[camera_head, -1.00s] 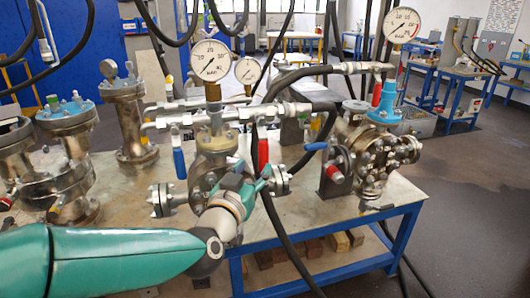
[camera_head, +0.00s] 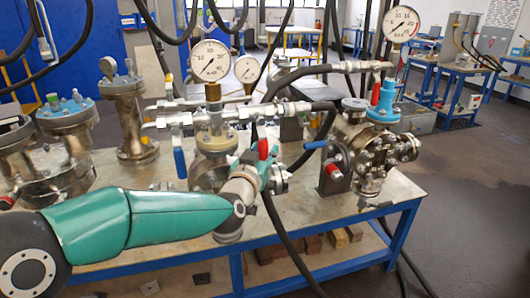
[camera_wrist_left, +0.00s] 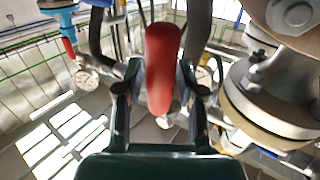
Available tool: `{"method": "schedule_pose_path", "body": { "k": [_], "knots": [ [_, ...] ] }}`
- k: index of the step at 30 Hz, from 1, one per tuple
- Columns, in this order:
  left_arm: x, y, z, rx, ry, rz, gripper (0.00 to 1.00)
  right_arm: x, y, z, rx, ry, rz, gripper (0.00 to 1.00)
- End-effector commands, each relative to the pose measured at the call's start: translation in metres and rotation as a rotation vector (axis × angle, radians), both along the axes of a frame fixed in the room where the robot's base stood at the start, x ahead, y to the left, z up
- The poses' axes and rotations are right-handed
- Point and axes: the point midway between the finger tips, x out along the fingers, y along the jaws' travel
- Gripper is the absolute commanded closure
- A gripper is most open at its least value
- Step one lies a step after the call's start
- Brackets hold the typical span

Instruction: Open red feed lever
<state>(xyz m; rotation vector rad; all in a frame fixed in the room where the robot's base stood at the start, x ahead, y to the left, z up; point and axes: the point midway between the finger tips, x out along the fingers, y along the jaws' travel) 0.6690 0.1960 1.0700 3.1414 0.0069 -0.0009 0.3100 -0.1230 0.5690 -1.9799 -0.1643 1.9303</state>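The red feed lever (camera_head: 263,150) stands upright on the pipework right of the middle vessel (camera_head: 210,143), below the horizontal pipes. My left gripper (camera_head: 262,172) is at this lever, partly hidden by its own wrist and arm. In the left wrist view the red lever (camera_wrist_left: 162,65) stands between the two fingers of my left gripper (camera_wrist_left: 161,72). A finger lies on each side of it with a narrow gap, so the gripper looks open around it. My right gripper is not in view.
A blue lever (camera_head: 180,163) hangs left of the middle vessel. Another blue lever (camera_head: 315,145) and a red handle (camera_head: 334,171) are on the right assembly. Black hoses (camera_head: 280,235) cross near the gripper. Pressure gauges (camera_head: 211,60) stand above. The table's front right (camera_head: 340,212) is fairly clear.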

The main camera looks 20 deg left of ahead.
Motion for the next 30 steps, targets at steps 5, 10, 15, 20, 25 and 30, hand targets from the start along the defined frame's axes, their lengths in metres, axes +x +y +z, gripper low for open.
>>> {"method": "schedule_pose_path", "body": {
  "k": [5, 10, 15, 20, 25, 30],
  "knots": [
    [0.000, 0.000, 0.000, 0.000, 0.000, 0.001, 0.97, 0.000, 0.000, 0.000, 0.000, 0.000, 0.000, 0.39],
    [0.000, 0.000, 0.000, 0.000, 0.000, 0.001, 1.00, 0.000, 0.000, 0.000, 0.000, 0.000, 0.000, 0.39],
    [0.000, -0.003, 0.000, -0.001, 0.000, -0.001, 1.00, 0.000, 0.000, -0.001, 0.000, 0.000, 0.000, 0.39],
    [0.000, -0.003, -0.003, -0.013, -0.010, -0.002, 1.00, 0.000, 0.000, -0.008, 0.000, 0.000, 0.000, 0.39],
    [0.003, -0.006, -0.006, -0.060, -0.043, -0.002, 1.00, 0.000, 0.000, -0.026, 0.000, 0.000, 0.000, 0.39],
    [0.007, -0.012, -0.008, -0.146, -0.103, -0.002, 1.00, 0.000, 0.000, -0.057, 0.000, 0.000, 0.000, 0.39]
  ]
}}
